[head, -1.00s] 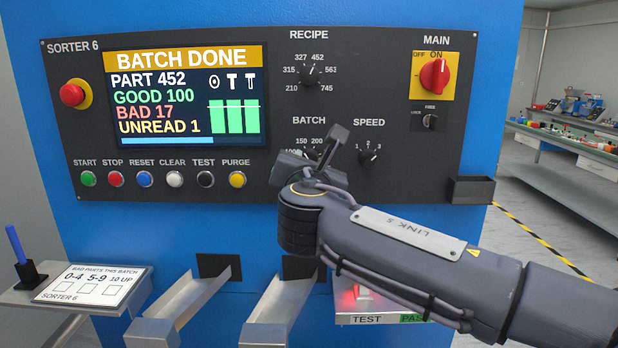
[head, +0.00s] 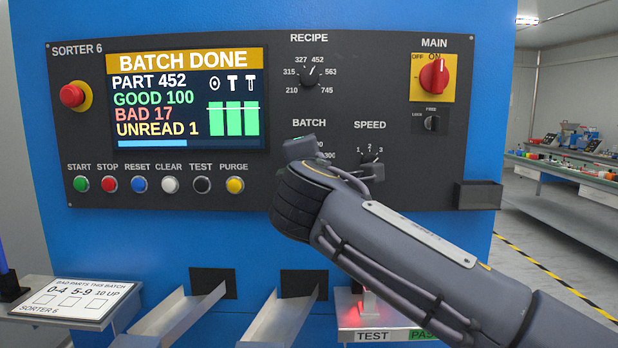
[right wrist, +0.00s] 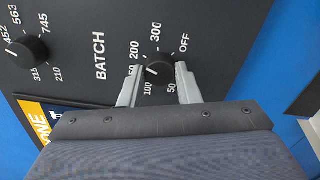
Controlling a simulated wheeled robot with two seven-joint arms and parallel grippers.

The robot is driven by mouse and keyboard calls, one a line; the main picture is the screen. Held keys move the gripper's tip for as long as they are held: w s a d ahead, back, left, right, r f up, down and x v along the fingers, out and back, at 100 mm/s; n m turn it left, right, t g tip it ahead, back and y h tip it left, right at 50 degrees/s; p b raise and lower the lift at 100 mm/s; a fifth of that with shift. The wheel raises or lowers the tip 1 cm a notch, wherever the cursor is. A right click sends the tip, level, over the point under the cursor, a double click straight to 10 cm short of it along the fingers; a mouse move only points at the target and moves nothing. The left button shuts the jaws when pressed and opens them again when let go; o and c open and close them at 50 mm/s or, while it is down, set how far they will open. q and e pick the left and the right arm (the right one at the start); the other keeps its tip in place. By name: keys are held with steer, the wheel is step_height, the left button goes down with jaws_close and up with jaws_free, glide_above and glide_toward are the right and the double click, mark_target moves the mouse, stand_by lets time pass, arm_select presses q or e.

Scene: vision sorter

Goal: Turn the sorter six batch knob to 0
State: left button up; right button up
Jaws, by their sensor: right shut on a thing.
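The black batch knob (right wrist: 158,68) is on the sorter panel in the right wrist view. Its printed scale reads 50, 100, 200, 300 and OFF, with one number partly covered by a finger; I see no 0. I cannot tell surely where its pointer stands. My right gripper (right wrist: 159,76) is shut on the knob, one grey finger on each side. In the head view the BATCH label (head: 309,123) shows, but my right wrist and arm hide the knob and most of the gripper. My left gripper is in neither view.
The recipe knob (head: 311,76) sits above and the speed knob (head: 371,163) close to the right, partly behind my arm. The red main switch (head: 433,76) is at upper right. The screen (head: 187,100) reads BATCH DONE. A row of buttons (head: 170,185) lies left.

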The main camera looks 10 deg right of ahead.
steer(key=m+b, duration=0.9)
steer(key=m, duration=1.1)
steer(key=shift+f+m+b, duration=0.15)
steer(key=shift+m+b, duration=0.2)
steer(key=shift+m, duration=0.05)
steer(key=o, duration=1)
steer(key=shift+c, duration=0.2)
